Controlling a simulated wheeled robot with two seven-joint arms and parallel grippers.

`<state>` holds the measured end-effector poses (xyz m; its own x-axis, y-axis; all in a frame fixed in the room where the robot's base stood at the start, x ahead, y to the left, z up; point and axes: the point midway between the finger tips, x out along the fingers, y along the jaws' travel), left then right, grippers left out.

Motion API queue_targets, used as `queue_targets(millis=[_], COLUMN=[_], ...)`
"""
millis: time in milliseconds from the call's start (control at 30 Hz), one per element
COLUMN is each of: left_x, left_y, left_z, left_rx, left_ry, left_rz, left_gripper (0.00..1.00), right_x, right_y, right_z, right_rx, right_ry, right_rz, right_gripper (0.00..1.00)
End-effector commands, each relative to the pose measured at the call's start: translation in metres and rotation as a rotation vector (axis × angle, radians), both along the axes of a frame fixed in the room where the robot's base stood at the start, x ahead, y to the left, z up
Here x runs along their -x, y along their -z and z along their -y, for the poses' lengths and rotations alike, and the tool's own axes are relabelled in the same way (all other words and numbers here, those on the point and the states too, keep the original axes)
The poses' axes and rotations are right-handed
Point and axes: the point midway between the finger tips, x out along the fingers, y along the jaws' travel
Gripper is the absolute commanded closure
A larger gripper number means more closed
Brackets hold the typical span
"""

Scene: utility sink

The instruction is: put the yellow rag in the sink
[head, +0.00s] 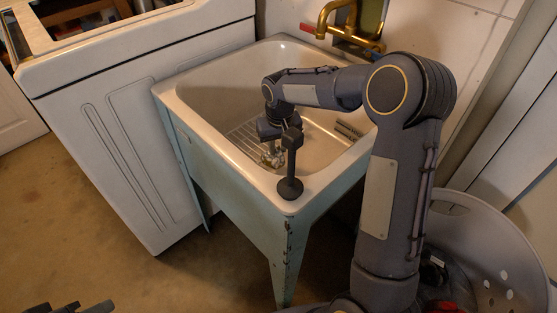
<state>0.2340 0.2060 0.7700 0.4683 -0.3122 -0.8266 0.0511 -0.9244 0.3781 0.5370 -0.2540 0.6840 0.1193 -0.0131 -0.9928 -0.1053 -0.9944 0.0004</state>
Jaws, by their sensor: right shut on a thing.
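The sink (193,101) is a white basin on a pale green cabinet. My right arm reaches over its right side and my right gripper (270,157) is down inside the basin, above the wire rack. It is shut on a small pale, crumpled-looking thing (273,154), mostly hidden by the wrist; I cannot tell whether this is the yellow rag. No yellow rag is clearly visible elsewhere. Part of my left gripper (70,308) shows at the bottom left edge, cut off by the frame; its opening cannot be judged.
A dark post-like thing (290,188) stands at the sink's front rim. A brass faucet (338,20) is on the back wall. A white washer (120,130) stands left, and a pale perforated basket (490,240) stands right. A wire rack (244,137) lies in the basin.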

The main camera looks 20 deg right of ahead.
Motion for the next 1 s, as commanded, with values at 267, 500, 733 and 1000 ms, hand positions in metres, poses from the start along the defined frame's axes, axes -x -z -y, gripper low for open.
queue_targets(millis=[267,500,733,1000], left_x=[0.0,0.0,0.0,0.0], left_y=[0.013,0.015,0.017,0.017], left_z=[0.0,0.0,0.0,0.0], left_rx=[0.0,0.0,0.0,0.0], left_ry=[0.0,0.0,0.0,0.0], left_rz=[0.0,0.0,0.0,0.0], left_gripper=[0.64,0.64,0.64,0.64], right_x=[0.001,0.0,0.0,0.0], right_y=[0.038,0.054,0.057,0.057], right_z=[0.0,0.0,0.0,0.0], right_rx=[0.0,-0.001,-0.001,-0.001], right_ry=[0.0,0.0,0.0,0.0], right_rz=[-0.003,0.001,0.0,0.0], right_gripper=[1.0,1.0,1.0,0.57])
